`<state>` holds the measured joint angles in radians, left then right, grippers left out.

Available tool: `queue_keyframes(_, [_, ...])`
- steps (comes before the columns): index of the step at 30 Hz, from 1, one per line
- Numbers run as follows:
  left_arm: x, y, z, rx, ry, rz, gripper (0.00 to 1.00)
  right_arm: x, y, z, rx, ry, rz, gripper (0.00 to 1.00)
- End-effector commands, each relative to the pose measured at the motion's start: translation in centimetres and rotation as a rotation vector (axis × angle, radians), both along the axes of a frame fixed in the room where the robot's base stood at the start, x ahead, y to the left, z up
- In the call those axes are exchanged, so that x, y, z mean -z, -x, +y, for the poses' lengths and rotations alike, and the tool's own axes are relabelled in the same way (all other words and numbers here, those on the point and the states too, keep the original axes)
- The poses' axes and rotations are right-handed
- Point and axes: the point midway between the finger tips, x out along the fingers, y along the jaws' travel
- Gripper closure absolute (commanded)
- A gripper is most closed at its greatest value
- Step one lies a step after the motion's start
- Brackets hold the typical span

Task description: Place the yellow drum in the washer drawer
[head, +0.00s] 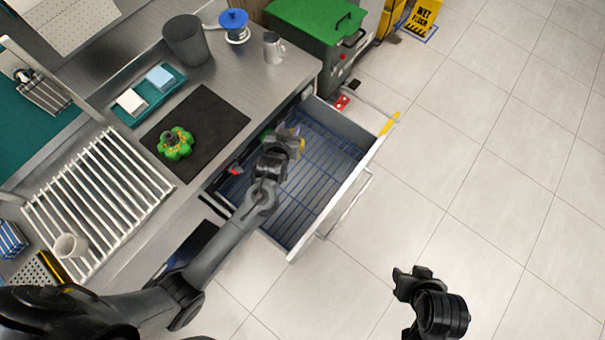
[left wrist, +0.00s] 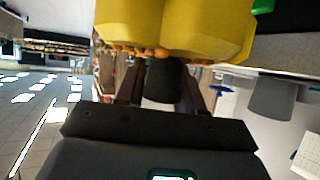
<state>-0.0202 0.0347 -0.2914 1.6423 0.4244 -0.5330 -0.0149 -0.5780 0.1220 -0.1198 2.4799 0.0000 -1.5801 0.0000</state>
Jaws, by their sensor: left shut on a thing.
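The yellow drum (left wrist: 175,27) fills the top of the left wrist view, with a dark stem (left wrist: 163,80) pointing back between my fingers. My left gripper (head: 283,140) is shut on the drum's stem. In the head view it is over the inner back part of the open washer drawer (head: 305,190), and mostly hides the drum, with only a bit of yellow showing. I cannot tell whether the drum touches the drawer's rack. My right gripper (head: 402,305) is open and empty above the floor at the lower right.
A green drum (head: 176,150) stands on a black mat (head: 215,115) on the counter. A white rack (head: 98,200) with a cup (head: 70,247) is at the left. A green bin (head: 315,18) stands behind the drawer. The drawer's front half is clear, with open floor beyond.

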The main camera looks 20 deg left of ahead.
Motion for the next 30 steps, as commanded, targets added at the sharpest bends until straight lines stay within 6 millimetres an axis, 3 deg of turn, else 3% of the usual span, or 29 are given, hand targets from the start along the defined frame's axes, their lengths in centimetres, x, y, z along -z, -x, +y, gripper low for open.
queue_keyframes(1, [2.4, -0.6, -0.4, 0.001, -0.001, 0.003, 0.97, 0.4, 0.0, 0.0, 0.000, 0.000, 0.000, 0.57])
queue_keyframes(3, [5.0, -1.3, -1.0, 0.003, 0.001, 0.000, 0.97, 0.6, 0.0, 0.0, 0.000, 0.000, 0.000, 0.57])
queue_keyframes(9, [10.7, -2.9, -2.7, 0.019, 0.013, -0.007, 0.97, 1.4, 0.0, 0.0, 0.001, -0.001, 0.000, 0.57])
queue_keyframes(13, [12.7, -3.9, -3.9, 0.032, 0.019, -0.010, 0.97, 1.8, 0.0, 0.1, 0.001, -0.002, 0.000, 0.57])
queue_keyframes(19, [13.9, -5.3, -5.2, 0.046, 0.021, -0.013, 0.97, 2.4, 0.0, 0.1, 0.002, -0.004, 0.001, 0.57])
queue_keyframes(30, [19.1, -5.7, -5.5, 0.050, 0.019, -0.011, 0.97, 4.8, 0.1, 0.1, 0.002, -0.003, 0.003, 0.57])
